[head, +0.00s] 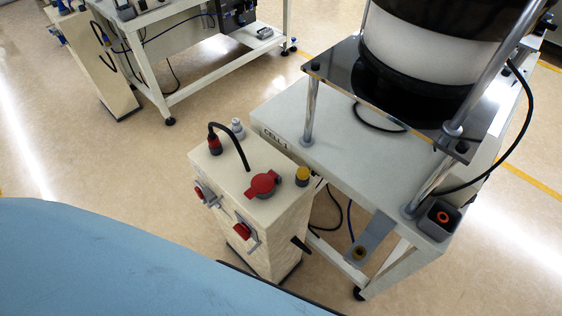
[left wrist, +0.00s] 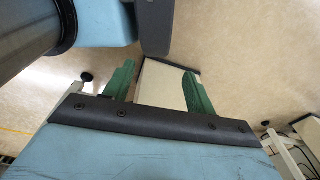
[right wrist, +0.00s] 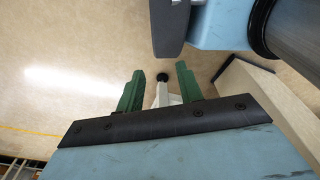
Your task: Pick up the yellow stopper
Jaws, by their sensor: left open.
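The yellow stopper (head: 303,175) stands upright on top of the beige cabinet (head: 222,174), near its right edge beside the table marked CELL 1. It has a yellow top and a darker lower part. Neither gripper shows in the head view. My left gripper (left wrist: 158,72) is open in the left wrist view, green fingers apart, nothing between them but a pale panel and floor beyond. My right gripper (right wrist: 160,68) has its green fingers apart, with a white leg and black foot beyond. The stopper does not show in either wrist view.
A red valve-like part (head: 263,185), a black cable with a red plug (head: 214,146) and a grey fitting (head: 238,128) crowd the cabinet top. Red-handled switches (head: 243,231) project from its front. The bowl feeder (head: 425,50) stands on the table (head: 340,150) at right.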

